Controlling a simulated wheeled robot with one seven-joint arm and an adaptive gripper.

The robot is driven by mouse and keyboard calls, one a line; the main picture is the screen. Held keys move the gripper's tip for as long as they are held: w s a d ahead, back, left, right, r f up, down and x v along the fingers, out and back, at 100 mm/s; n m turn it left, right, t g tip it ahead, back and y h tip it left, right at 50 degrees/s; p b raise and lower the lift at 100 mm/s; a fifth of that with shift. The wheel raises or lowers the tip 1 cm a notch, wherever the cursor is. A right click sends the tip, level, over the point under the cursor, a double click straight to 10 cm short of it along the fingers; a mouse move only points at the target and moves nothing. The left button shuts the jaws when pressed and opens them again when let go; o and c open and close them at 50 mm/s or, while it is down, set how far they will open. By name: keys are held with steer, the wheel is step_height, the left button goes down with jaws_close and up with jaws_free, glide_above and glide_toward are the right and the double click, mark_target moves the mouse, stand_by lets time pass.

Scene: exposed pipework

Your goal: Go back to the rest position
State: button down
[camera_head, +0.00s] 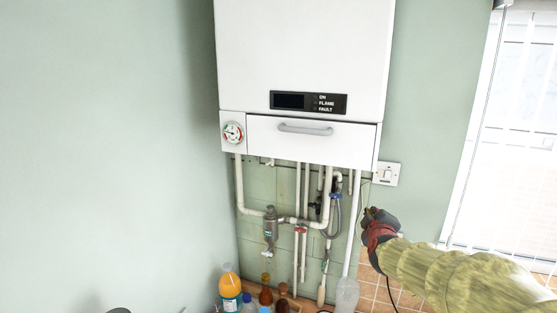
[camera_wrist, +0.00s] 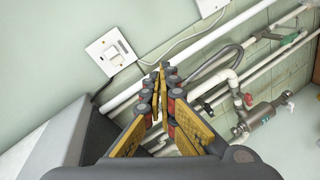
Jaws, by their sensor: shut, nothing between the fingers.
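My gripper (camera_head: 369,213) shows in the head view at the lower right, in front of the wall just right of the white pipes under the boiler. My arm reaches in from the right edge. In the wrist view my gripper (camera_wrist: 161,68) is shut, with its yellow-padded fingertips together and nothing between them. The fingertips appear close to a white pipe (camera_wrist: 200,47) in that picture; I cannot tell whether they touch it.
A white boiler (camera_head: 305,55) hangs above the pipes (camera_head: 298,250). A switch plate (camera_head: 387,173) sits on the wall above my gripper, also in the wrist view (camera_wrist: 111,51). Bottles (camera_head: 230,288) stand at the bottom. A bright window (camera_head: 515,130) is at right. The left wall is clear.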

steer(key=s+a+f+m+g+y+b, duration=0.2)
steer(key=s+a+f+m+g, duration=0.15)
steer(key=s+f, duration=0.35)
steer(key=s+a+f+m+g+y+b, duration=0.2)
steer(key=s+a+f, duration=0.2)
steer(key=s+f, duration=0.3)
steer(key=s+a+f+m+g+b, duration=0.1)
steer(key=s+f+m+b, duration=0.1)
steer(key=s+f+b, duration=0.8)
steer(key=s+a+f+m+g+b, duration=0.2)
steer(key=s+f+b, duration=0.8)
steer(key=s, duration=0.8)
steer(key=shift+b, duration=0.3)
steer(key=c, duration=2.6)
jaws_free()
steer(key=shift+r+g, duration=0.1)
steer(key=shift+g, duration=0.15)
